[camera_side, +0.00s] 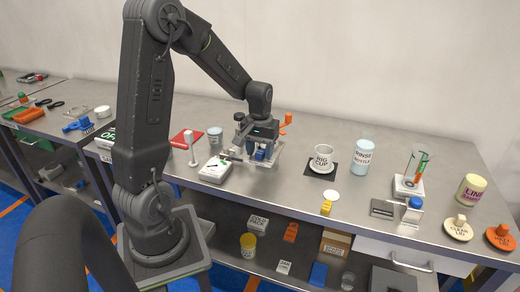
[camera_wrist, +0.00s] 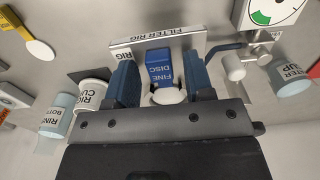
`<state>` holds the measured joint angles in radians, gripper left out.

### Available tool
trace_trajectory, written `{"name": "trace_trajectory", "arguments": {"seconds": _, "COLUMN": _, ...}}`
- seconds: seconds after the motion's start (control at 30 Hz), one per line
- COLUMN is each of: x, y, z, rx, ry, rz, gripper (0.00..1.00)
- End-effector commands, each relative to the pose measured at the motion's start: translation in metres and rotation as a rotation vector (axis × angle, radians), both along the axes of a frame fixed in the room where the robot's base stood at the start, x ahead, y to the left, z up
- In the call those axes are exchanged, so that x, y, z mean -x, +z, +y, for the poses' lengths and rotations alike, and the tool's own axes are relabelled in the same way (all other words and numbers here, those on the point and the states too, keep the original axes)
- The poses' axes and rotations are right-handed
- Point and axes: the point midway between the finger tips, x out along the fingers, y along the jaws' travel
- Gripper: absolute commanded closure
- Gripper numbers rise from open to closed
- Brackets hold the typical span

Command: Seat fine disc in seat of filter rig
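The fine disc shows in the wrist view as a blue labelled tab (camera_wrist: 158,66) with a round white part (camera_wrist: 168,97) beside it. It lies between the fingers of my gripper (camera_wrist: 160,78), with a visible gap on each side of the tab. My gripper is open around it. The filter rig (camera_wrist: 125,42) is a pale labelled plate just beyond the fingertips. In the side view my gripper (camera_side: 260,148) is low over the rig (camera_side: 280,160), with blue showing under it. The seat is hidden, so I cannot tell whether the disc is in it.
A white gauge box (camera_side: 215,168) stands left of the rig, and it also shows in the wrist view (camera_wrist: 268,14). A metal pipe (camera_wrist: 225,48) runs close to the right finger. The rig cup (camera_side: 322,160) and rinse bottle (camera_side: 362,158) stand to the right.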

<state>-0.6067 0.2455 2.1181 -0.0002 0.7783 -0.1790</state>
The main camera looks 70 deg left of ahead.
Motion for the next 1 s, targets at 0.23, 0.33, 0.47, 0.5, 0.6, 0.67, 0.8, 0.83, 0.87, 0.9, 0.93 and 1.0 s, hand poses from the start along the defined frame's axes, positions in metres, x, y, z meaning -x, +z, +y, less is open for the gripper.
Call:
{"name": "trace_trajectory", "arguments": {"seconds": 0.23, "x": 0.0, "y": 0.0, "z": 0.0, "rx": -0.001, "ry": 0.0, "rz": -0.001, "gripper": 0.46}}
{"name": "trace_trajectory", "arguments": {"seconds": 0.33, "x": 0.0, "y": 0.003, "z": 0.0, "rx": -0.001, "ry": 0.0, "rz": -0.001, "gripper": 0.46}}
{"name": "trace_trajectory", "arguments": {"seconds": 0.47, "x": -0.001, "y": 0.015, "z": 0.0, "rx": -0.002, "ry": 0.0, "rz": -0.004, "gripper": 0.46}}
{"name": "trace_trajectory", "arguments": {"seconds": 0.5, "x": 0.0, "y": 0.019, "z": 0.0, "rx": -0.001, "ry": 0.0, "rz": -0.003, "gripper": 0.46}}
{"name": "trace_trajectory", "arguments": {"seconds": 0.6, "x": 0.0, "y": 0.028, "z": 0.0, "rx": -0.002, "ry": 0.0, "rz": -0.002, "gripper": 0.46}}
{"name": "trace_trajectory", "arguments": {"seconds": 0.67, "x": -0.001, "y": 0.034, "z": 0.001, "rx": -0.002, "ry": 0.0, "rz": -0.004, "gripper": 0.46}}
{"name": "trace_trajectory", "arguments": {"seconds": 0.8, "x": 0.0, "y": 0.045, "z": 0.0, "rx": -0.001, "ry": 0.0, "rz": -0.001, "gripper": 0.46}}
{"name": "trace_trajectory", "arguments": {"seconds": 0.83, "x": 0.0, "y": 0.047, "z": 0.0, "rx": -0.001, "ry": 0.0, "rz": -0.001, "gripper": 0.46}}
{"name": "trace_trajectory", "arguments": {"seconds": 0.87, "x": 0.0, "y": 0.048, "z": 0.0, "rx": -0.001, "ry": 0.0, "rz": -0.001, "gripper": 0.46}}
{"name": "trace_trajectory", "arguments": {"seconds": 0.9, "x": 0.0, "y": 0.05, "z": 0.0, "rx": -0.001, "ry": 0.0, "rz": -0.001, "gripper": 0.46}}
{"name": "trace_trajectory", "arguments": {"seconds": 0.93, "x": 0.0, "y": 0.05, "z": 0.0, "rx": -0.001, "ry": 0.0, "rz": -0.001, "gripper": 0.46}}
{"name": "trace_trajectory", "arguments": {"seconds": 1.0, "x": 0.0, "y": 0.051, "z": 0.0, "rx": -0.001, "ry": 0.0, "rz": -0.001, "gripper": 0.46}}
